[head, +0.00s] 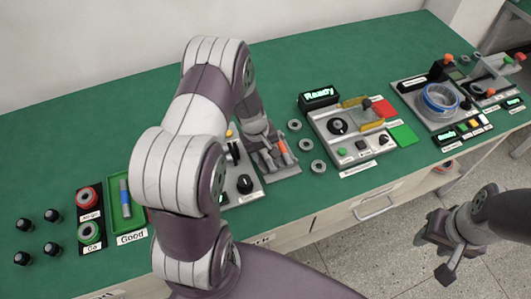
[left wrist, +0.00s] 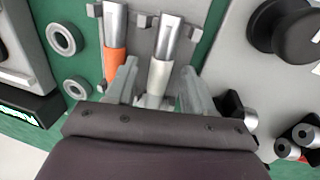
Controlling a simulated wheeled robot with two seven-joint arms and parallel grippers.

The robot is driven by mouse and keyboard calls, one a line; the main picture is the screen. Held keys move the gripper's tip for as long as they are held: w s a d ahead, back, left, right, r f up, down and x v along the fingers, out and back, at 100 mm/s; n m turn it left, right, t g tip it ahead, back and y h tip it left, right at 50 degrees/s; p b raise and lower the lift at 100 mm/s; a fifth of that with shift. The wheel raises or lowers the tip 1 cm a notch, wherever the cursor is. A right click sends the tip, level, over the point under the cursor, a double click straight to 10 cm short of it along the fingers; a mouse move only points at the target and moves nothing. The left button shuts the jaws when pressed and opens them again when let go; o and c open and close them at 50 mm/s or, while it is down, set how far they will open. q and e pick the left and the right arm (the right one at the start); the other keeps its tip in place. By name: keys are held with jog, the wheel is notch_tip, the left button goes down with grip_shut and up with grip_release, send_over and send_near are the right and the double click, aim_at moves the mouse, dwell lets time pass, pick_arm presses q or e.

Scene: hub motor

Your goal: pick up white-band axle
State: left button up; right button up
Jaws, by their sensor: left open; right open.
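The white-band axle (left wrist: 160,75) lies in a grey rack (left wrist: 140,45) in the left wrist view, with a silver shaft and a white band. An orange-band axle (left wrist: 115,58) lies beside it on the left; its orange band also shows in the head view (head: 282,146). My left gripper (left wrist: 160,82) is open, with one finger on each side of the white band; contact cannot be told. In the head view my left gripper (head: 266,152) is over the rack and partly hides the white-band axle. My right gripper (head: 445,248) is open and empty, off the table's front right.
A green "Good" tray (head: 139,225) holds a blue-band axle (head: 125,198) at left. Several grey rings (head: 306,144) lie right of the rack. A control station (head: 355,130) stands further right. A black knob (left wrist: 283,27) is near the rack.

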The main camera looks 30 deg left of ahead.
pick_arm(q)
jog(key=shift+s+r, duration=0.1)
jog(key=c, duration=1)
